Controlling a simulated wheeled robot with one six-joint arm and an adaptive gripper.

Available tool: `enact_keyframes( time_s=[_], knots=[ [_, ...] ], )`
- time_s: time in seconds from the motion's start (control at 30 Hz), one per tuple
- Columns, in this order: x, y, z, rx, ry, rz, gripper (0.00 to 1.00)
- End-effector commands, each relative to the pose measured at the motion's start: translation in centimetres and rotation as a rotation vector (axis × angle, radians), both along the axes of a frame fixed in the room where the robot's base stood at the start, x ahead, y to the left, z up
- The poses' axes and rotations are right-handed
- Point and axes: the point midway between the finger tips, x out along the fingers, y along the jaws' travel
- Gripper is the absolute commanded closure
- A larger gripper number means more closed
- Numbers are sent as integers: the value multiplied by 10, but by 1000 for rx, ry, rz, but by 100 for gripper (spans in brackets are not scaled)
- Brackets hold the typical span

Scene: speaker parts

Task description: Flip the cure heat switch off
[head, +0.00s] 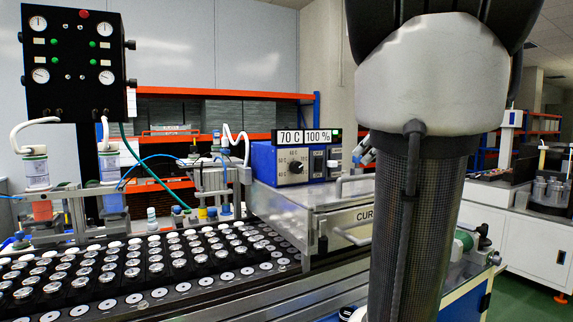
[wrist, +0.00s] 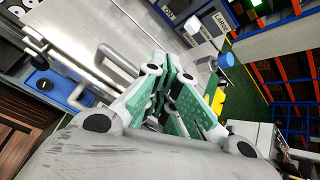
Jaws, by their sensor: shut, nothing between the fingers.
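A blue control box (head: 263,163) stands on the metal cure unit (head: 345,222) in the head view. Its front has a dark knob (head: 296,167) and two small switch panels, a left one (head: 317,164) and a right one (head: 334,161). The displays above (head: 301,137) read 70 C and 100 %. I cannot read which panel is the cure heat switch or its position. My gripper (wrist: 178,75), with green finger pads, is shut and empty in the wrist view.
A tray (head: 160,293) of many round speaker parts fills the lower left. A black gauge panel (head: 74,65) stands behind it. My arm covers the right middle of the head view. In the wrist view, a metal handle (wrist: 118,60) lies left of the fingers.

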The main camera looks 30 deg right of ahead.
Motion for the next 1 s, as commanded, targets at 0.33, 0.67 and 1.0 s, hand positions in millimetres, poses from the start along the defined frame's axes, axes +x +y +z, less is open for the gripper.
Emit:
enact_keyframes(
  time_s=[0.33,0.67,1.0],
  knots=[
    [11,7,15,371,-81,-280,100],
    [11,8,14,387,-81,-294,100],
    [37,7,-8,389,-77,-290,100]
  ],
)
